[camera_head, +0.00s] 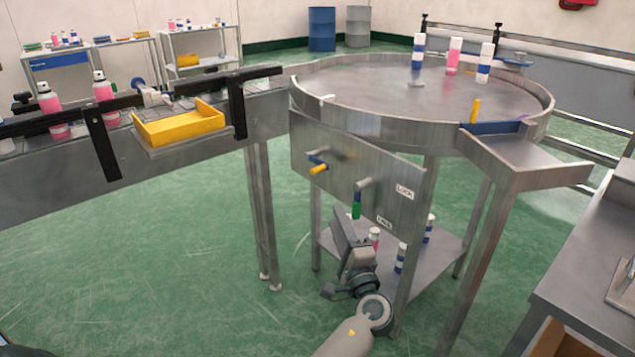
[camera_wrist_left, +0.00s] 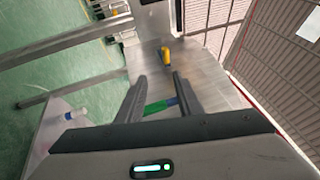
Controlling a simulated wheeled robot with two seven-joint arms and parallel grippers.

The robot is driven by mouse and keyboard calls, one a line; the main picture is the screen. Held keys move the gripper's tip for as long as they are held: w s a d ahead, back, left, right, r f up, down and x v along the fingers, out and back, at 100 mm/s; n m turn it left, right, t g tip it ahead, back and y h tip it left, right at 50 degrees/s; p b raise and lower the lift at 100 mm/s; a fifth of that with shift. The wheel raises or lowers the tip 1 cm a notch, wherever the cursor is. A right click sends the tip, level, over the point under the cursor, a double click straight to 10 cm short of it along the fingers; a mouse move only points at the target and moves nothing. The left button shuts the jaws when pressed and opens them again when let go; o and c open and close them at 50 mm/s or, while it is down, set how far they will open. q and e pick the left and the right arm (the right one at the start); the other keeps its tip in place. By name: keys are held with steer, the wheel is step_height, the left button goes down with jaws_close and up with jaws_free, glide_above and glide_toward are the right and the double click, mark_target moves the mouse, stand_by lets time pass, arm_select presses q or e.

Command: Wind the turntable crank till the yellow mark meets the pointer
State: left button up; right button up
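The round steel turntable (camera_head: 400,90) stands on legs. A yellow upright piece (camera_head: 475,110) stands near its front right edge, beside a blue strip (camera_head: 493,127). A small white piece (camera_head: 327,97) sits at its left rim; I cannot tell which is mark or pointer. The front panel (camera_head: 340,150) carries a yellow-gripped crank (camera_head: 318,168) and a green-gripped lever (camera_head: 356,208). My left gripper (camera_head: 347,228) is just below the green grip. In the left wrist view its fingers (camera_wrist_left: 159,75) are apart, with green (camera_wrist_left: 157,107) between or behind them. My right gripper is out of view.
Several cans (camera_head: 453,57) stand on the turntable, and others (camera_head: 400,257) on the shelf below. A conveyor with a yellow tray (camera_head: 180,125) adjoins at left. A steel bench (camera_head: 600,270) stands at right. Green floor is open at left.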

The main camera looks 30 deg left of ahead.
mark_target(318, 172)
arm_select(q)
steer(key=shift+s+r+y, duration=0.1)
steer(key=shift+r+y, duration=0.2)
steer(key=shift+r, duration=0.35)
steer(key=shift+a, duration=0.1)
steer(key=x, duration=1.7)
steer(key=shift+a+f+p, duration=0.1)
steer(key=shift+p, duration=0.3)
steer(key=shift+c, duration=0.6)
jaws_close()
